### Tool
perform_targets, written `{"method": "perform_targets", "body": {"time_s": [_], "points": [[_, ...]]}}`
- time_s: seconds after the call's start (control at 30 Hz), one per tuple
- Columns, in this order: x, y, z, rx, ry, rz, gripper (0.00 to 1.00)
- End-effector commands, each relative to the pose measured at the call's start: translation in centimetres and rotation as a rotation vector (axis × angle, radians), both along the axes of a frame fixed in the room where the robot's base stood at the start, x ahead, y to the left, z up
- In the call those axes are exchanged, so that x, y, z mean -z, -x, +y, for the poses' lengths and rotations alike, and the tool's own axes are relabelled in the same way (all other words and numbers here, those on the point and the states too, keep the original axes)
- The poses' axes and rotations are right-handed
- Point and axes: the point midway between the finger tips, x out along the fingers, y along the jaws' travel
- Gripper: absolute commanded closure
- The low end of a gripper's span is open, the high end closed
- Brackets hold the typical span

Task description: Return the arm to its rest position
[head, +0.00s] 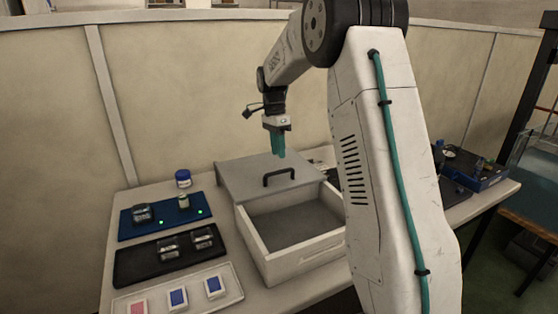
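My gripper (281,152) has teal fingers and points down at the end of my white arm. It hangs in the air above the grey lid (250,176) of a box, with nothing seen in it. The fingers look close together, but they are too small and side-on to tell whether they are open or shut. My arm's large white link stands in the front right of the head view and hides part of the table behind it.
The open white box (295,260) looks empty. Left of it lie a blue tray (163,218) with jars, a black tray (135,262) with jars and a white tray (195,295) with coloured pieces. A blue-lidded jar (183,178) stands behind. Blue bins (485,176) are at right.

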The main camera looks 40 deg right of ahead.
Motion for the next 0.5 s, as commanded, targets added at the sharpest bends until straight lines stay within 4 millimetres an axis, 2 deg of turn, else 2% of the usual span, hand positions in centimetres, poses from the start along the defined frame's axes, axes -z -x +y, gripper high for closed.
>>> {"method": "perform_targets", "body": {"time_s": [0.1, 0.2, 0.5], "points": [[-1.4, -0.3, 0.0, 0.000, 0.000, -0.002, 0.66], [-2.0, -0.4, 0.0, 0.000, 0.000, -0.001, 0.66], [-2.1, -0.4, 0.0, 0.000, 0.000, 0.000, 0.66]]}}
